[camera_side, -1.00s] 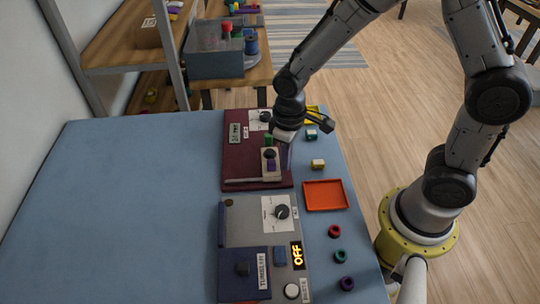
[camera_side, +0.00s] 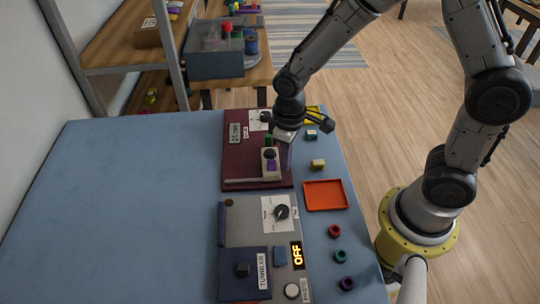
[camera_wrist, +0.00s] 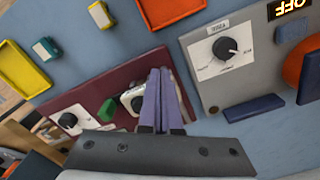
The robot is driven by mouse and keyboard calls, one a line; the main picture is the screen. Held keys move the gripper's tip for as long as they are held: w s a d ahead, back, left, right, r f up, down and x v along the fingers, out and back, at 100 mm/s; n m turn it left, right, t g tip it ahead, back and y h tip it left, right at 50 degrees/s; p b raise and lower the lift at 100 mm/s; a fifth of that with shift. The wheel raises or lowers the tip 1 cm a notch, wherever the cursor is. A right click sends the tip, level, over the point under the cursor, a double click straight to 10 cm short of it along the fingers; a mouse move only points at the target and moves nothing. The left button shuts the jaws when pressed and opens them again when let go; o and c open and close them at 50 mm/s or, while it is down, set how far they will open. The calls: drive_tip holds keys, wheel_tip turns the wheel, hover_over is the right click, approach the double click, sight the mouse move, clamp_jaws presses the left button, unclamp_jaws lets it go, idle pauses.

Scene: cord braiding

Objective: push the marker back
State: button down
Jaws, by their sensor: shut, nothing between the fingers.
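A maroon board (camera_side: 240,163) lies on the blue table, with a beige block (camera_side: 266,172) topped by a dark knob near its right edge. No part is clearly labelled as the marker, and I cannot tell which one it is. My gripper (camera_side: 287,162) is low over the board's right edge, just right of the beige block. In the wrist view my gripper (camera_wrist: 161,72) has its purple fingers together and empty. They partly cover the beige block (camera_wrist: 132,101) there; whether they touch it I cannot tell. A green button (camera_wrist: 107,110) is beside it.
A pale bar (camera_side: 248,181) crosses the board's front part. A grey panel (camera_side: 238,228) with a dial and an OFF display stands nearer the camera. An orange tray (camera_side: 326,196) and small blocks are to the right. The table's left side is clear.

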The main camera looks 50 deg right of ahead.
idle(0.4)
drive_tip(key=shift+w+a, duration=3.55)
drive_tip(key=shift+w, duration=0.05)
drive_tip(key=shift+s+d, duration=0.1)
drive_tip(key=shift+s, duration=0.05)
drive_tip(key=shift+s+d+r, duration=0.1)
drive_tip(key=shift+s+d, duration=0.25)
wheel_tip(320, 180, up, 11)
idle(0.7)
drive_tip(key=shift+d, duration=0.1)
